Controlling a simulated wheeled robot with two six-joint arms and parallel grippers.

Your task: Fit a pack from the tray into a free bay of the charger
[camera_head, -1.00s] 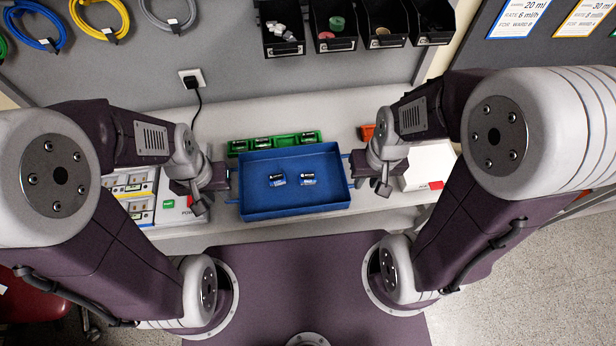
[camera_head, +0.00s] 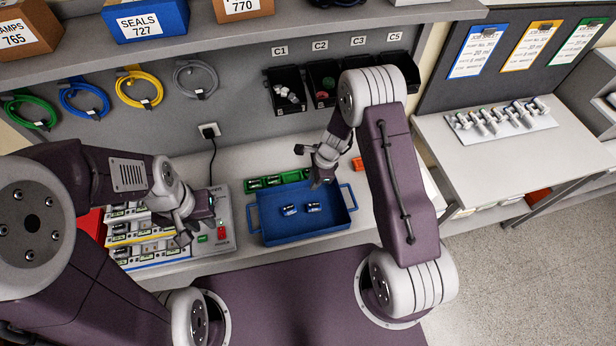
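The blue tray (camera_head: 268,237) lies on the bench with two small dark-and-white packs, a left one (camera_head: 289,210) and a right one (camera_head: 313,208), lying apart on its floor. The charger (camera_head: 226,222) stands left of the tray. Several packs sit in its rows, and my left arm hides part of it. My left gripper (camera_head: 205,212) is over the charger's right part, left of the tray. My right gripper (camera_head: 318,178) hangs over the tray's far edge, beyond the right pack. I see nothing held in either gripper; their finger gaps are too small to tell.
A green holder (camera_head: 262,184) with dark packs stands behind the tray, partly hidden by my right gripper. An orange item (camera_head: 357,163) lies right of it. Black bins (camera_head: 287,96) and coiled cables hang on the back wall. A side table (camera_head: 480,160) stands at right.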

